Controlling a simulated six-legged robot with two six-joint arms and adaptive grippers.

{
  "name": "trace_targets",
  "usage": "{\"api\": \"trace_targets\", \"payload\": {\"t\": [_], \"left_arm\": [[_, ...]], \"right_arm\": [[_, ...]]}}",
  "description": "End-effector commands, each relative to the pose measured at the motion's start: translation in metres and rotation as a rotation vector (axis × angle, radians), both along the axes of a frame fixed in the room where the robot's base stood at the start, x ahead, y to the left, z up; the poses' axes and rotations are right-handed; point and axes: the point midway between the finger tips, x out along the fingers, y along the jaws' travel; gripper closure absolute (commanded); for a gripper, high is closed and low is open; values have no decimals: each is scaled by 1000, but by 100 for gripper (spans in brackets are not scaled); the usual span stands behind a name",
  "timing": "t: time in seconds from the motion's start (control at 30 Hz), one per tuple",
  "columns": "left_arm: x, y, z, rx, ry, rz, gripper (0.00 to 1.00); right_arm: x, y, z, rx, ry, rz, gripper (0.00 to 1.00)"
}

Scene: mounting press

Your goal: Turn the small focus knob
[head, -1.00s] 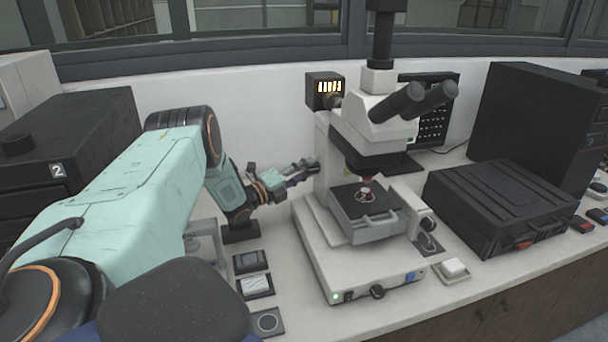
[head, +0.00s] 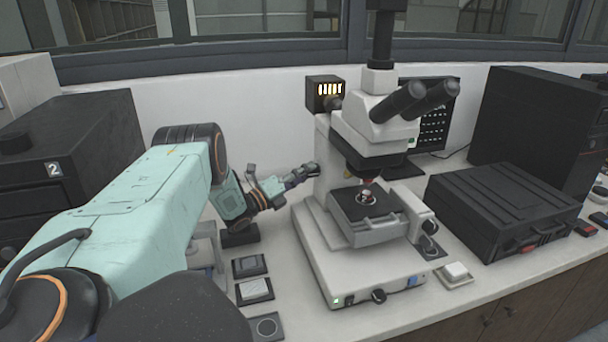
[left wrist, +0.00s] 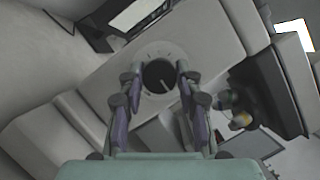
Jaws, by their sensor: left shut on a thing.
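The small focus knob (left wrist: 160,76) is a black disc with a white pointer line, ringed by a pale dial with tick marks on the microscope's side. It shows in the left wrist view; in the head view the gripper and the microscope's side hide it. My left gripper (left wrist: 158,78) has one finger on each side of the knob and is shut on it. In the head view my left gripper (head: 305,173) reaches the left side of the white microscope (head: 330,160). My right gripper is not in view.
A sample sits on the dark stage (head: 345,209) under the objectives. Small dark-framed pads (head: 254,289) lie on the bench before my left arm. A black case (head: 500,205) stands right of the microscope, and a numbered black cabinet (head: 75,150) stands at left.

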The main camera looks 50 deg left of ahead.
Motion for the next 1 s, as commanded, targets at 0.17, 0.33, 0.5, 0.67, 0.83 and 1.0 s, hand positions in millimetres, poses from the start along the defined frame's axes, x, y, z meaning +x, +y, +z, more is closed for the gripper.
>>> {"api": "trace_targets", "payload": {"t": [0.17,0.33,0.5,0.67,0.83,1.0], "left_arm": [[0,-1,-2,-1,4,-3,57],[0,0,-1,0,3,-1,43],[0,0,-1,-1,1,-1,43],[0,0,1,-1,1,0,43],[0,1,13,-2,-1,3,43],[0,1,34,-3,-6,3,43]], "right_arm": [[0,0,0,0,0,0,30],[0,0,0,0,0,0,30],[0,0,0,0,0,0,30],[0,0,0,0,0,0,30],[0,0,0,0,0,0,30],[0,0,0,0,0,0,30]]}}
